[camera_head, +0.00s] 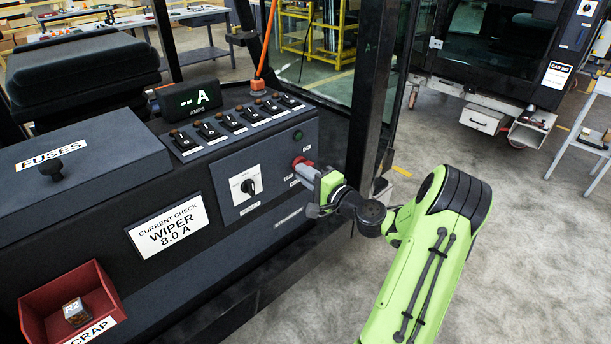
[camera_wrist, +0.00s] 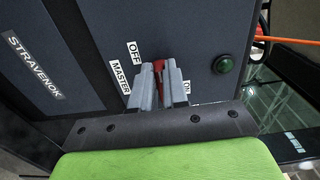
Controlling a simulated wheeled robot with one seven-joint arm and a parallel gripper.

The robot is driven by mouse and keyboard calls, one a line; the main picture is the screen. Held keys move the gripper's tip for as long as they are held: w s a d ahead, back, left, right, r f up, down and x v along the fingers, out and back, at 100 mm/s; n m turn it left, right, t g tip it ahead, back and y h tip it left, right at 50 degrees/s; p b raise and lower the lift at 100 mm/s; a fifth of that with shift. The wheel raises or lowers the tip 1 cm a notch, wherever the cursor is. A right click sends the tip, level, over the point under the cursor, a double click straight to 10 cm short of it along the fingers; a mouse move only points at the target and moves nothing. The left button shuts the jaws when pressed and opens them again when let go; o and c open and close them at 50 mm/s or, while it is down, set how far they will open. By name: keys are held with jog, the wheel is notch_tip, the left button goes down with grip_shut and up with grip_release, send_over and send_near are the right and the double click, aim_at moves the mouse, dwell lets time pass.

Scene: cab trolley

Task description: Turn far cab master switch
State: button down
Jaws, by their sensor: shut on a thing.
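The red master switch (camera_head: 299,162) is on the right end of the grey console panel. In the wrist view its red handle (camera_wrist: 159,66) shows between my fingers, with labels reading OFF (camera_wrist: 134,54) and MASTER (camera_wrist: 120,77) on one side and a partly hidden label on the other. My gripper (camera_head: 311,176) is shut on the handle; its grey fingers also show in the wrist view (camera_wrist: 160,82). The fingers hide much of the switch, so I cannot tell its exact setting. A dark green lamp (camera_wrist: 223,64) sits beside it and looks unlit.
The console carries a selector knob (camera_head: 248,187), a row of toggle switches (camera_head: 230,121), an ammeter reading "--A" (camera_head: 194,99), a fuse box (camera_head: 80,165) and a red scrap bin (camera_head: 42,317). A black cab post (camera_head: 371,90) stands close behind my gripper. Another cab, CAB 202 (camera_head: 556,75), stands farther back.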

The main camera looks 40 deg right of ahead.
jog(key=shift+f, duration=0.1)
jog(key=c, duration=1.1)
grip_release()
jog(key=shift+c, duration=0.2)
jog(key=s, duration=1.5)
jog(key=shift+s+d+p, duration=0.2)
jog(key=shift+s+p, duration=0.2)
